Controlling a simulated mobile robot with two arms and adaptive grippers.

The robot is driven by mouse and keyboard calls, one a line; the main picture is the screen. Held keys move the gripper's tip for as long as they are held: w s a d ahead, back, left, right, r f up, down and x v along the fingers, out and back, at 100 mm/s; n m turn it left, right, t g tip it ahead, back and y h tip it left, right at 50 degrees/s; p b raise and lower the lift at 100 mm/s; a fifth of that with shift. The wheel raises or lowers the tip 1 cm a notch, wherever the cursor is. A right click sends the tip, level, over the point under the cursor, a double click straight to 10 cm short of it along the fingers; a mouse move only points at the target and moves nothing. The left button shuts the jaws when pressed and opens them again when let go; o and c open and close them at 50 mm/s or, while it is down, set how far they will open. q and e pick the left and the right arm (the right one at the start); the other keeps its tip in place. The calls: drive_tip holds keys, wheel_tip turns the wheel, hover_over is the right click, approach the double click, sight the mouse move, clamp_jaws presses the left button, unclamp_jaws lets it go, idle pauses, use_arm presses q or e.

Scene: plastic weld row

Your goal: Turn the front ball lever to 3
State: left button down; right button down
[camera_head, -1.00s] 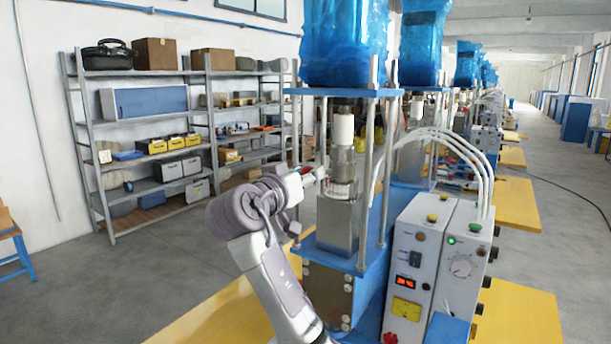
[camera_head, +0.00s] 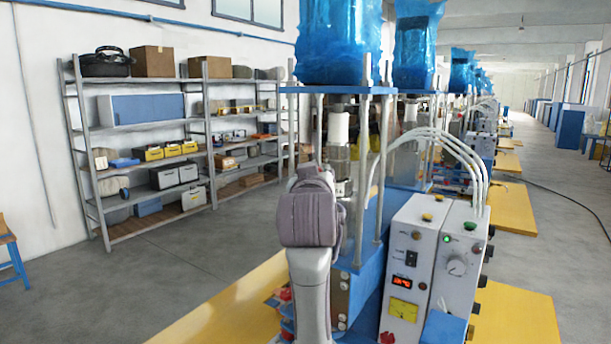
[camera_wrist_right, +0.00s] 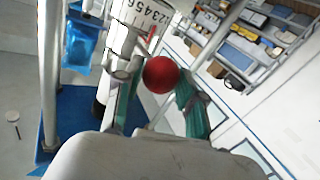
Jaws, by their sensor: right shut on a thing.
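The front ball lever's red ball (camera_wrist_right: 161,76) shows in the right wrist view, with its metal hub (camera_wrist_right: 124,62) beside it. A white scale with black numbers (camera_wrist_right: 148,14) is just above the hub; a red mark shows on it, but I cannot tell which number it meets. My right gripper (camera_wrist_right: 157,88) is shut on the red ball, one teal finger on each side. In the head view my right arm's wrist hides the gripper, ball and scale. My left gripper is not in view.
The front machine has steel posts (camera_head: 383,170), a blue top plate (camera_head: 340,90) and a grey control box (camera_head: 410,270) close to the right of my arm. White hoses (camera_head: 440,135) arch above the box. Shelves (camera_head: 150,130) stand at the left wall, with clear floor before them.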

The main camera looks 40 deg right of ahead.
drive_tip(key=shift+s+d+n+t+y, duration=0.1)
drive_tip(key=shift+s+n+t+y, duration=0.3)
drive_tip(key=shift+y, duration=0.1)
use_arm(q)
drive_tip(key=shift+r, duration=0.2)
use_arm(e)
drive_tip(key=c, duration=0.9)
unclamp_jaws()
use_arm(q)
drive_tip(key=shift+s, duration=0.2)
use_arm(e)
drive_tip(key=shift+o, duration=1)
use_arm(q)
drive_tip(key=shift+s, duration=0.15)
use_arm(e)
drive_tip(key=v, duration=0.7)
drive_tip(key=shift+s, duration=0.15)
